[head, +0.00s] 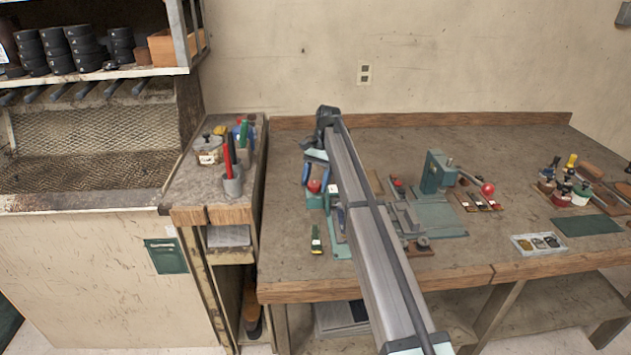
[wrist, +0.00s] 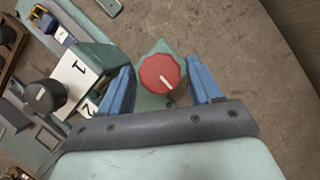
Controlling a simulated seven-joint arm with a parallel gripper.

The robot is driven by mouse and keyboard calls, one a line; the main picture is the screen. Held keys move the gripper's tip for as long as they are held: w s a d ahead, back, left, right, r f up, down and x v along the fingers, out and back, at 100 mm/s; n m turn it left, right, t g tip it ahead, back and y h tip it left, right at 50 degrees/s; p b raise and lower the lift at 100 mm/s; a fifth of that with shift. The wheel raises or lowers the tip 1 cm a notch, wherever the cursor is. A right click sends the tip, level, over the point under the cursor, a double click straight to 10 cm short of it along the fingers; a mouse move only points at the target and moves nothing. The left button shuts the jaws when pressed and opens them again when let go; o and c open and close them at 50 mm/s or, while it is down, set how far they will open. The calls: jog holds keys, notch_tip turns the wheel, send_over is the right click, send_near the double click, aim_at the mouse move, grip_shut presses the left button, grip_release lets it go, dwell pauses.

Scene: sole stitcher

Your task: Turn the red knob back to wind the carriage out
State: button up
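The red knob (wrist: 161,74) is round and ribbed, with a white pointer line, and sits on a green base (wrist: 152,103). In the head view the red knob (head: 314,186) shows low between my blue fingers. My gripper (wrist: 160,64) is open, with one finger on each side of the knob. In the wrist view a small gap shows between each finger and the knob, so neither seems to touch it. I cannot tell how far the fingertips reach down beside it. My arm hides part of the machine in the head view, and I cannot make out the carriage surely.
A black knob (wrist: 45,95) with a white line and white labels marked 1 (wrist: 76,78) and 2 stand left of the red knob in the wrist view. A green press with a red-balled lever (head: 488,188) stands to the right. Bare bench (head: 290,265) lies in front.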

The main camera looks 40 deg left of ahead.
jog(key=shift+o, duration=0.6)
jog(key=shift+r, duration=0.1)
jog(key=shift+w+r, duration=0.25)
jog(key=shift+r, duration=0.25)
jog(key=w+a, duration=0.2)
jog(key=w, duration=0.9)
jog(key=shift+w, duration=0.4)
jog(key=shift+a+f, duration=0.1)
jog(key=shift+c, duration=0.2)
